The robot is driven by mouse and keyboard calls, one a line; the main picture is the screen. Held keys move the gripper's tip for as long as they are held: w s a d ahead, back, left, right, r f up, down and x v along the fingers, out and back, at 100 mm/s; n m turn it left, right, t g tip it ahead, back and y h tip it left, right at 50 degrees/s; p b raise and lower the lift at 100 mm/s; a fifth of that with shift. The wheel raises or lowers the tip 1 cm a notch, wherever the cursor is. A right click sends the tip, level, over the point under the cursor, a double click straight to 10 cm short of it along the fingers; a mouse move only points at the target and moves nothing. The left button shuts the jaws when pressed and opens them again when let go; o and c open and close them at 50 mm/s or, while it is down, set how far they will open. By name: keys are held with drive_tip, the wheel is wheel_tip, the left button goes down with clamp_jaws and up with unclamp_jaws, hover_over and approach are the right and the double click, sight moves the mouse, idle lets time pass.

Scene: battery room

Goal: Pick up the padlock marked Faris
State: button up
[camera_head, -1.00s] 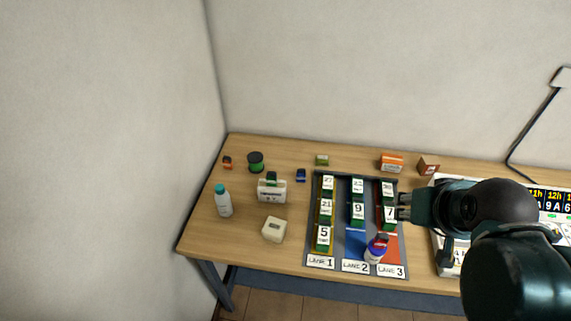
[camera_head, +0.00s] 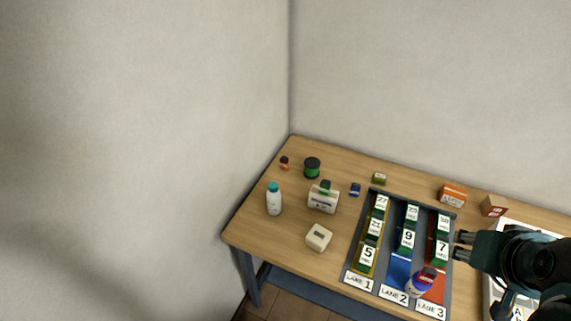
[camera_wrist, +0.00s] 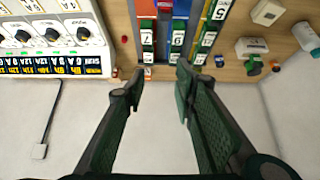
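No marking reading Faris is legible in either view. Small items that could be padlocks stand at the back of the wooden table (camera_head: 265,232): a red-orange one (camera_head: 284,162), a blue one (camera_head: 355,189) and an olive-green one (camera_head: 379,178). I cannot tell which, if any, is the padlock named. The blue one also shows in the wrist view (camera_wrist: 219,61). My gripper (camera_head: 462,245) is at the right edge of the lane tray, well right of these items. In the wrist view its fingers (camera_wrist: 158,88) are spread with nothing between them.
Orange (camera_head: 453,194) and brown (camera_head: 493,206) boxes are behind. Walls bound the table.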

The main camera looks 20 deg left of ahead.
drive_tip(key=shift+o, duration=0.3)
drive_tip(key=w+a+r+n+g+y, duration=0.1)
drive_tip(key=w+a+r+n, duration=0.1)
drive_tip(key=w+a, duration=0.4)
drive_tip(key=w+a+r+n+g, duration=0.1)
drive_tip(key=w+a+r+n, duration=0.25)
drive_tip(key=w, duration=0.45)
drive_tip(key=w+a+f+n+g+y, duration=0.15)
drive_tip(key=w+a+f+n, duration=0.25)
drive_tip(key=w+a, duration=1.05)
drive_tip(key=n+g, duration=0.4)
drive_tip(key=n, duration=0.4)
hover_over(285, 158)
drive_tip(key=d, duration=0.1)
drive_tip(key=shift+t+h, duration=0.25)
drive_tip(key=shift+h, duration=0.1)
drive_tip(key=f, duration=2.5)
drive_tip(key=shift+w+d, duration=0.1)
drive_tip(key=shift+d, duration=0.1)
drive_tip(key=shift+a+f, duration=0.3)
drive_tip(key=shift+f, duration=0.05)
